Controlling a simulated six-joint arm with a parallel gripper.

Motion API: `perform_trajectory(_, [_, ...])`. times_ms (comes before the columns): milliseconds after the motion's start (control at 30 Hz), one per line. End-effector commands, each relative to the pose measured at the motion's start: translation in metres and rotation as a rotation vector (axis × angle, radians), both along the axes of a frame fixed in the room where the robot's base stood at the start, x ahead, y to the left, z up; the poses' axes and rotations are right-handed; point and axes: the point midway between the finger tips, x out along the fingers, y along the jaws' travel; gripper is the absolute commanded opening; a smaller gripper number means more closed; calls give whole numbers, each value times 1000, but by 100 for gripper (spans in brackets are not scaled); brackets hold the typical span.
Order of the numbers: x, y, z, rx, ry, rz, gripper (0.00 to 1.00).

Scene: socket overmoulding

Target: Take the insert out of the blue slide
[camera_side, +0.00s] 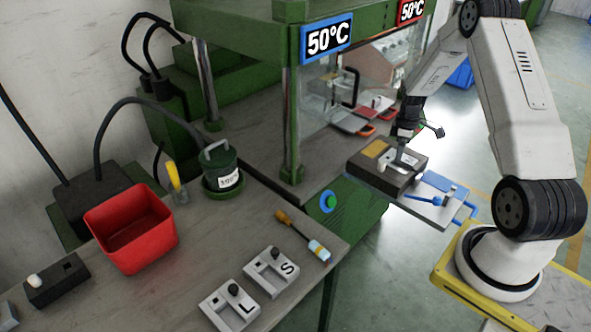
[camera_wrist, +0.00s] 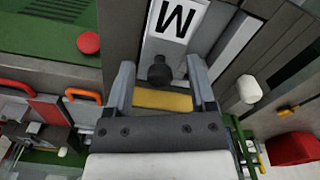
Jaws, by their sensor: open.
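The insert, a pale plate marked M (camera_wrist: 178,30) with a black knob (camera_wrist: 160,74), shows in the wrist view. In the side view the insert (camera_side: 407,158) sits in the top of a dark block (camera_side: 385,182) beside the blue-handled slide (camera_side: 432,209). My gripper (camera_side: 404,142) is over the block, pointing down. In the wrist view my open gripper (camera_wrist: 160,66) has one finger on each side of the knob, with gaps visible. Whether the fingertips are level with the knob is hard to tell. The fingers partly hide the insert in the side view.
A white peg (camera_wrist: 249,89) stands beside the insert. The green press (camera_side: 290,110) stands left of my arm. The bench holds a red bin (camera_side: 130,230), a screwdriver (camera_side: 300,235) and grey inserts marked S (camera_side: 270,272) and L (camera_side: 230,305).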

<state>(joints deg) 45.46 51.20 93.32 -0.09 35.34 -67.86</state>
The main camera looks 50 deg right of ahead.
Motion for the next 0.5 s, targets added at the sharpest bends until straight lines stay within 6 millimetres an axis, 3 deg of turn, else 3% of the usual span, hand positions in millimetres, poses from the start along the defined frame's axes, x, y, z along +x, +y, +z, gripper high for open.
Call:
perform_trajectory(67, [0, 0, 0, 0, 0, 0, 71])
perform_trajectory(100, [0, 0, 0, 0, 0, 0, 65])
perform_trajectory(300, [0, 0, 0, 0, 0, 0, 1])
perform_trajectory(500, [0, 0, 0, 0, 0, 0, 0])
